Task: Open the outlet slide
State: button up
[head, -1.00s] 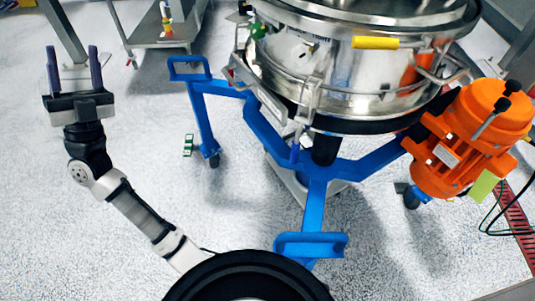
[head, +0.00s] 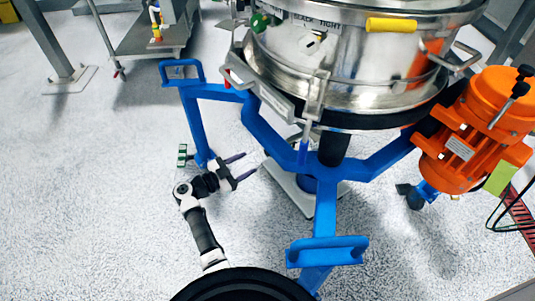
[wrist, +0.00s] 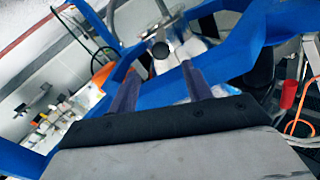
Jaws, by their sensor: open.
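The steel sifter drum (head: 350,75) stands on a blue frame (head: 263,125). A steel chute-like part (head: 268,88) projects at its left side, with a steel bracket (head: 316,95) beside it; I cannot tell for sure which part is the outlet slide. My gripper (head: 250,163) is open and empty, low beside the frame's left leg, below the drum, with fingers pointing right. In the wrist view, a dark round knob (wrist: 161,50) on a steel part shows beyond and between the spread fingers (wrist: 158,70). It is apart from the fingers as far as I can see.
The blue frame's left leg (head: 194,125) is close to my gripper. A pale plate (head: 290,190) lies under the sifter. An orange motor (head: 475,130) is on the right. A steel trolley (head: 150,42) stands at the back left. The left floor is clear.

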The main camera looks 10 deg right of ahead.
aim_at(266, 153)
jog(key=b+x, duration=0.1)
jog(key=x, duration=0.3)
jog(key=b+x, duration=0.2)
jog(key=x, duration=0.2)
jog(key=shift+w+d+f, duration=0.1)
jog(key=shift+f, duration=0.15)
jog(key=shift+w+d+r+b, duration=0.2)
jog(key=shift+w+d+b, duration=0.15)
jog(key=shift+d, duration=0.3)
jog(key=shift+c, duration=0.2)
jog(key=shift+s, duration=0.1)
grip_shut()
